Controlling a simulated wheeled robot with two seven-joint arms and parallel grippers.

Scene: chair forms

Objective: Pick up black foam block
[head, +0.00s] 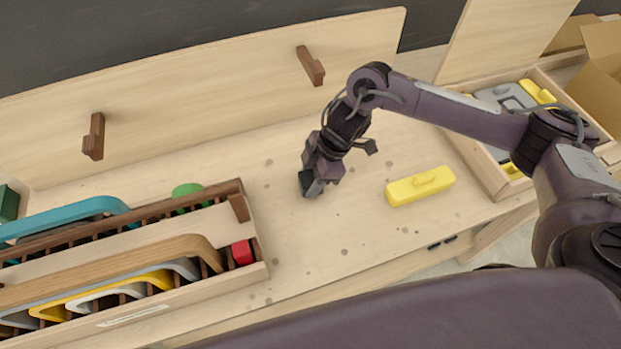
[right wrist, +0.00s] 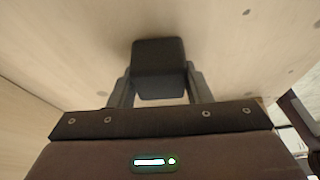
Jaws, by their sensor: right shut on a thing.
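The black foam block (right wrist: 158,66) sits between the two fingers of my right gripper (right wrist: 158,88) in the right wrist view. The fingers are shut on its sides. In the head view the right gripper (head: 314,180) points down over the wooden bench top, and the dark block (head: 309,186) shows at its tip. I cannot tell whether the block touches the bench. My left gripper is not in view.
A slotted wooden rack (head: 262,270) with several curved colored pieces stands at the left. A yellow block (head: 420,186) lies right of the gripper. A wooden tray (head: 478,165) with grey and yellow parts is at the right. An upright board (head: 200,80) stands behind.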

